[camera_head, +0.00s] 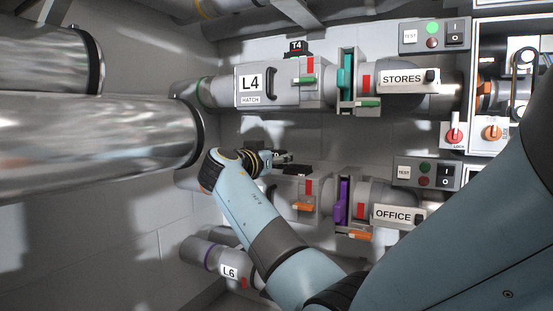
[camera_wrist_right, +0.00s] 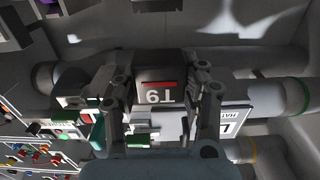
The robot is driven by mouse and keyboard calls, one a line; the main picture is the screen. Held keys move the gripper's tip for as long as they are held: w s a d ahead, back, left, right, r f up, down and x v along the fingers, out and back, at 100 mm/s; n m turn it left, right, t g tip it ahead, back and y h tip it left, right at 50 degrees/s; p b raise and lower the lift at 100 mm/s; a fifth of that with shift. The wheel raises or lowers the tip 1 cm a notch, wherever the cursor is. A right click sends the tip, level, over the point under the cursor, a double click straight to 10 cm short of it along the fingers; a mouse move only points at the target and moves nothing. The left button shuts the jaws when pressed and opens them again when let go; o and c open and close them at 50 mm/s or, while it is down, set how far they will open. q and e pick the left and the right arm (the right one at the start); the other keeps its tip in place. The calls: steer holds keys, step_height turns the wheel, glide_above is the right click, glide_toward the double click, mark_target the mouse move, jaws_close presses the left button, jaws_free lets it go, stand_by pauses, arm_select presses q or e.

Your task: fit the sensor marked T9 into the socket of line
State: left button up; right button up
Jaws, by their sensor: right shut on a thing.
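My right gripper (camera_head: 282,157) is above the lower, OFFICE line, left of its purple gate (camera_head: 343,200). In the right wrist view its fingers (camera_wrist_right: 160,100) are shut on the dark sensor marked T9 (camera_wrist_right: 158,97), which has a red stripe. A black block (camera_head: 297,169) shows by the fingertips in the head view; I cannot tell there whether it is the sensor or a socket. The line L4 (camera_head: 250,84) runs above, with a sensor marked T4 (camera_head: 296,46) on top. My left gripper is not in view.
The STORES line has a teal gate (camera_head: 345,75) and a switch box (camera_head: 435,36). Another switch box (camera_head: 427,173) is above the OFFICE label (camera_head: 393,214). A pipe marked L6 (camera_head: 230,272) is lower left. Large shiny ducts (camera_head: 90,140) fill the left.

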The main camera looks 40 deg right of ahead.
steer(key=b+x, duration=0.2)
steer(key=x, duration=0.5)
steer(key=shift+d+f+b, duration=0.1)
steer(key=shift+d+b, duration=0.15)
steer(key=shift+b, duration=0.1)
steer(key=b+x, duration=0.2)
steer(key=x, duration=0.3)
steer(key=shift+w+d, duration=0.15)
steer(key=shift+d, duration=0.05)
steer(key=shift+f+b, duration=0.5)
steer(key=shift+f, duration=0.05)
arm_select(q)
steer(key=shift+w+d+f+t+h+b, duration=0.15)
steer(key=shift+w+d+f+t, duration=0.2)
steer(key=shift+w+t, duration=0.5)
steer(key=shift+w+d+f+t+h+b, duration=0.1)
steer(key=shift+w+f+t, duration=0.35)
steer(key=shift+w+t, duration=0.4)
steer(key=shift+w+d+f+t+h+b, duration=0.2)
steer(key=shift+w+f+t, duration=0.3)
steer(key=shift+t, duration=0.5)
arm_select(e)
steer(key=shift+f, duration=0.6)
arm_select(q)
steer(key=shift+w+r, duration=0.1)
arm_select(e)
steer(key=shift+a+f, duration=0.1)
steer(key=shift+f, duration=0.05)
